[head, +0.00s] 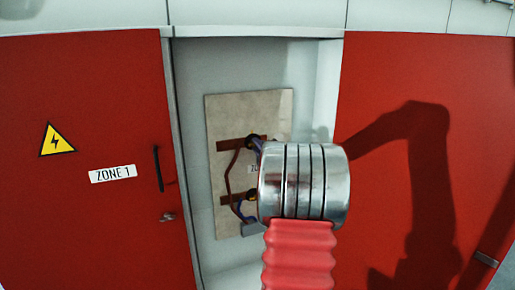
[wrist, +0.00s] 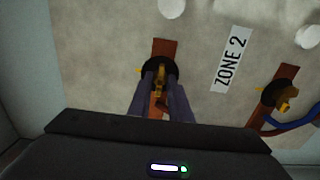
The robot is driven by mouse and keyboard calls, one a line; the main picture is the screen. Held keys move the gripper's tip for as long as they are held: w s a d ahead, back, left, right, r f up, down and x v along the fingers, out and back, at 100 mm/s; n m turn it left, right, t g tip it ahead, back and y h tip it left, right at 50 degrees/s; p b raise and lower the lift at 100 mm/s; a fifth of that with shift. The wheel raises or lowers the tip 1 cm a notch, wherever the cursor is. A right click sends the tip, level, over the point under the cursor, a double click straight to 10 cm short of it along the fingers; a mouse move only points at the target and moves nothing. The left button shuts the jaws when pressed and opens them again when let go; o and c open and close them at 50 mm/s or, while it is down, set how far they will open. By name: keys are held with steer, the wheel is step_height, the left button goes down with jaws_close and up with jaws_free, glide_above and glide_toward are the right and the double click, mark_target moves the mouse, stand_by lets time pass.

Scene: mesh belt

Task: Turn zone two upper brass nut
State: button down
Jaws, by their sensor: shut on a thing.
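In the wrist view, my gripper (wrist: 160,80) is shut on the upper brass nut (wrist: 160,74), its two dark fingers on either side of it. The nut sits on a black round base on a copper-brown bar (wrist: 163,47). The ZONE 2 label (wrist: 230,60) lies to its right, with the text running up the picture. The lower brass nut (wrist: 285,95) is farther right on a second bar, apart from my gripper. In the head view, my arm hides most of my gripper and part of the panel (head: 225,120).
The panel stands in a recess between a red door marked ZONE 1 (head: 80,180) on the left and another red door (head: 440,80) on the right. Blue and red-brown cables (wrist: 295,125) run by the lower nut. The left door has a dark handle (head: 158,168).

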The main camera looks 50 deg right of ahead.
steer(key=shift+f+m, duration=0.15)
steer(key=shift+m, duration=0.15)
steer(key=m, duration=1.6)
steer(key=shift+s+f, duration=0.1)
steer(key=shift+f, duration=0.15)
steer(key=shift+m, duration=0.3)
steer(key=c, duration=1.9)
jaws_free()
steer(key=shift+r, duration=0.15)
